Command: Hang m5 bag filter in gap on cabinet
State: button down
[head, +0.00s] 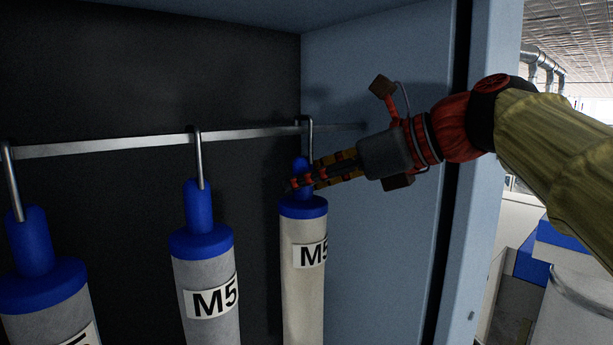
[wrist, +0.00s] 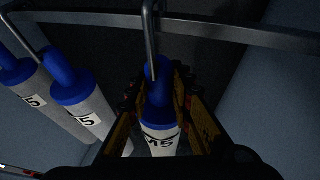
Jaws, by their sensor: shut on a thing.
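The cabinet (head: 375,80) is open, with a metal rail (head: 110,145) across its dark inside. A cream M5 bag filter (head: 303,275) with a blue cap and a metal hook is at the right end of the rail. My gripper (head: 305,180) is shut on its blue neck, which also shows between the fingers in the wrist view (wrist: 158,90). Its hook (wrist: 150,35) reaches up to the rail and appears over it; whether the rail bears its weight I cannot tell. The filter is upright.
Two grey M5 filters hang on the rail to the left, one in the middle (head: 205,270) and one at the far left (head: 45,290). The cabinet's right side wall is close to my gripper. Blue and white machinery (head: 575,260) stands outside at right.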

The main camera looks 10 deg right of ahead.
dwell(0.3)
jog(key=c, duration=1.6)
grip_release()
jog(key=shift+o, duration=0.5)
jog(key=shift+f, duration=0.1)
jog(key=shift+d, duration=0.1)
jog(key=v, duration=1.2)
jog(key=s+d+f+n+g+h+b, duration=0.1)
jog(key=s+f+n+h+b, duration=0.2)
jog(key=f, duration=2.2)
jog(key=s+d+f+n+h+b, duration=0.2)
jog(key=s+f+n+h+b, duration=0.2)
jog(key=f+n+b, duration=1)
jog(key=s+d+f+n+g+h+b, duration=0.1)
jog(key=s+f+n+b, duration=0.5)
jog(key=f, duration=3)
jog(key=d+n+h+b, duration=0.1)
jog(key=n+h+b, duration=0.1)
jog(key=b, duration=0.3)
jog(key=shift+n+g+h, duration=0.3)
